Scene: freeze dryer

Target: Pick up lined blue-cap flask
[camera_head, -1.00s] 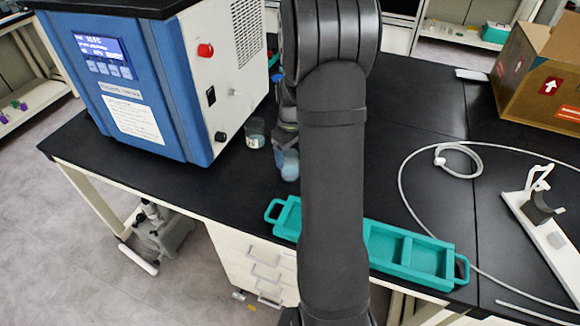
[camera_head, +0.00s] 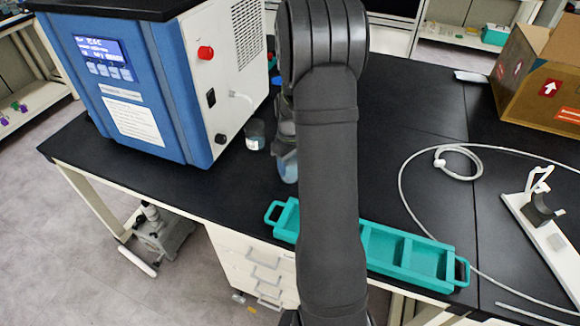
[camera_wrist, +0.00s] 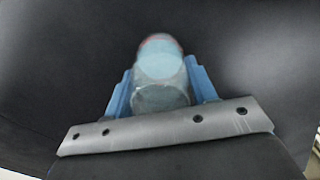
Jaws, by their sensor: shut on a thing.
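A rounded clear flask with pale blue contents (camera_wrist: 160,85) sits between the blue fingers of my gripper (camera_wrist: 158,76) in the wrist view. The fingers are shut on it from both sides. A blurred reddish spot shows at its far end. In the head view the flask (camera_head: 288,167) shows just left of my arm, over the black bench, partly hidden. The fingers are mostly hidden there. I cannot make out a blue cap or lines, nor tell whether the flask touches the bench.
A small beaker (camera_head: 255,135) stands left of the flask, beside the blue and white freeze dryer (camera_head: 185,85). A teal tray (camera_head: 405,250) lies along the front edge. A cable (camera_head: 402,190), a white stand (camera_head: 545,232) and a cardboard box (camera_head: 545,75) are to the right.

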